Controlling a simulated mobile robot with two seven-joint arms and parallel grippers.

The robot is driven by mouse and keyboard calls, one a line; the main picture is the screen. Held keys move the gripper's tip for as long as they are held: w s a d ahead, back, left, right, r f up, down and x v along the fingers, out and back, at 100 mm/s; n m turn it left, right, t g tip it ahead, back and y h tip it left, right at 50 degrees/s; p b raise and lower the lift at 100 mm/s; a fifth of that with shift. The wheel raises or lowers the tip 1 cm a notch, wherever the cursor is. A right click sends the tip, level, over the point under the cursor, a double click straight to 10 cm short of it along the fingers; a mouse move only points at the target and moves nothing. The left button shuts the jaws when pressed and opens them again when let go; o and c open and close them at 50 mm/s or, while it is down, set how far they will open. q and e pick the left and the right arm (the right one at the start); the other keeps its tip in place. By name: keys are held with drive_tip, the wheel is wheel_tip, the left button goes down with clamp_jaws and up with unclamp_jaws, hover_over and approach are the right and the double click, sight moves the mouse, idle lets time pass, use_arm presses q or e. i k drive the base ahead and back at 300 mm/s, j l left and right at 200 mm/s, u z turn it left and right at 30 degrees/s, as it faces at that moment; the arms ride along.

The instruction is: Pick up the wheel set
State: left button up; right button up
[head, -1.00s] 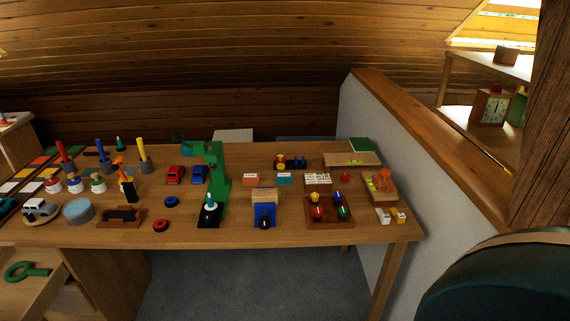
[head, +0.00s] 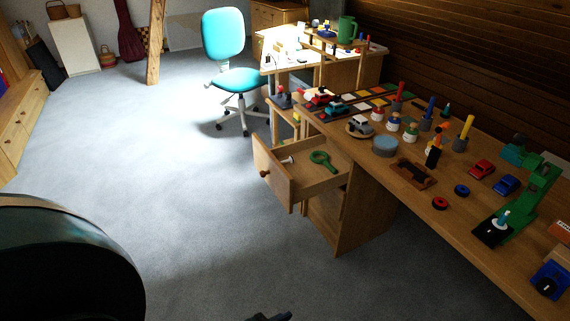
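A red ring-shaped wheel (head: 440,203) and a blue one (head: 461,190) lie apart on the long wooden workbench (head: 400,200), on the right of the head view. I cannot tell whether these are the wheel set. The small wheeled pieces seen earlier at the back of the bench are out of frame now. A small dark part at the bottom edge may be the tip of my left gripper (head: 268,317); it is far from the bench top and its fingers do not show clearly. My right gripper is out of view.
An open drawer (head: 300,178) with a green magnifier (head: 323,161) juts out from the bench. A turquoise swivel chair (head: 232,80) stands behind it. Toy cars, paint pots and a green lamp-like stand (head: 530,195) crowd the bench. The grey carpet (head: 180,200) is clear.

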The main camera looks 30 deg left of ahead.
sight(291, 159)
drive_tip(key=i+j+z, duration=0.1)
drive_tip(key=j+z, duration=0.2)
drive_tip(key=j, duration=0.8)
drive_tip(key=j+z, duration=0.3)
drive_tip(key=j, duration=0.8)
drive_tip(key=k, duration=0.05)
